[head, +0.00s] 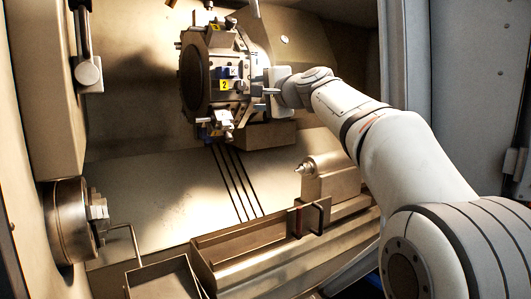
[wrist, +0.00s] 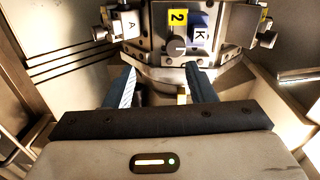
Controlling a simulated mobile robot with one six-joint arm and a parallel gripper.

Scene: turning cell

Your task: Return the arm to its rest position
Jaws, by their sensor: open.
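My arm (head: 410,155) reaches from the lower right into the open machine. My gripper (head: 270,91) is at the right side of the tool turret (head: 195,88), close to its face with the yellow "2" label. In the wrist view my gripper (wrist: 159,70) has its two fingers spread apart, pointing at the turret block (wrist: 165,47) with the "2" and "K" labels. A small brass-coloured piece (wrist: 182,95) shows near the right finger; I cannot tell what it belongs to. Whether the fingers touch the turret is unclear.
A chuck (head: 72,222) is at the lower left, with a bent rod (head: 125,232) beside it. A tailstock (head: 330,178) stands below my forearm. An open tray (head: 165,280) is at the bottom. The door frame (head: 405,60) is close to my arm on the right.

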